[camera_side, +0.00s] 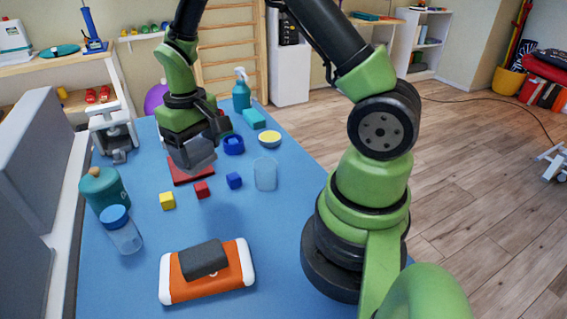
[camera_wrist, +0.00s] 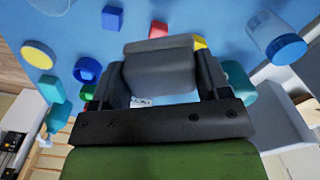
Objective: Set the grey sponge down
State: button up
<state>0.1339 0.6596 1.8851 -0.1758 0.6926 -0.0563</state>
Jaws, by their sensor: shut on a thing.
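The grey sponge (camera_side: 196,154) is a dark grey block held by my gripper (camera_side: 189,143) above the blue table, apart from its surface. In the wrist view the sponge (camera_wrist: 160,68) sits between the two fingers of my gripper (camera_wrist: 160,82), which are shut on it. A second dark grey block (camera_side: 203,259) lies on an orange and white case (camera_side: 175,286) at the front of the table.
The blue table (camera_side: 270,240) also carries a yellow cube (camera_side: 167,201), a blue cube (camera_side: 234,181), a clear cup (camera_side: 265,174), a blue-lidded jar (camera_side: 122,232) and a teal canister (camera_side: 104,192). Bare surface lies between the cubes and the orange case.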

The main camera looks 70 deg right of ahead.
jog(key=s+d+m, duration=0.3)
jog(key=s+d, duration=0.3)
jog(key=d, duration=0.3)
jog(key=s+d+m, duration=0.3)
jog(key=s+d, duration=0.3)
jog(key=d, duration=0.3)
notch_tip(320, 180, down, 10)
jog(key=shift+d+r, duration=0.1)
jog(key=o, duration=0.9)
jog(key=shift+f, duration=0.2)
jog(key=shift+r, duration=0.1)
